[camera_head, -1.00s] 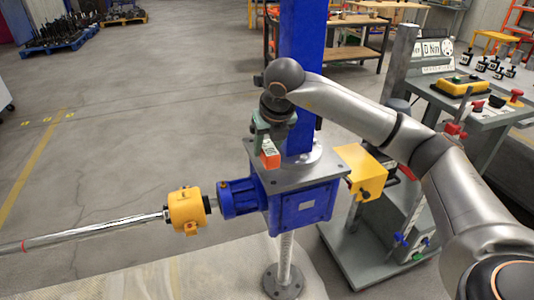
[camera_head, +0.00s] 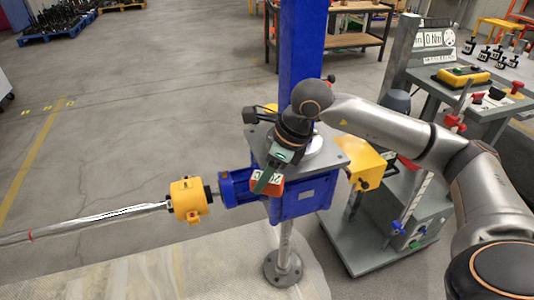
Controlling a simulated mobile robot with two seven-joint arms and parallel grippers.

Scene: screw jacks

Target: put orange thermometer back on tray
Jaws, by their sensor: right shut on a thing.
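The orange thermometer (camera_head: 268,183) is a small orange box with a pale display, held in front of the blue screw jack's gearbox, near the front edge of its grey top plate. My right gripper (camera_head: 272,170) is shut on it and points down; the fingers partly hide it. I cannot tell whether the thermometer touches the jack. My left gripper is not in view. No tray can be made out for certain; the grey cart's top (camera_head: 482,107) at the right carries several tools.
The blue screw jack has a tall blue column (camera_head: 300,60), a blue gearbox (camera_head: 303,199) and a yellow coupling (camera_head: 187,199) on a long shaft (camera_head: 100,220). A yellow box (camera_head: 364,167) sits right of it. A yellow pendant (camera_head: 462,78) lies on the cart.

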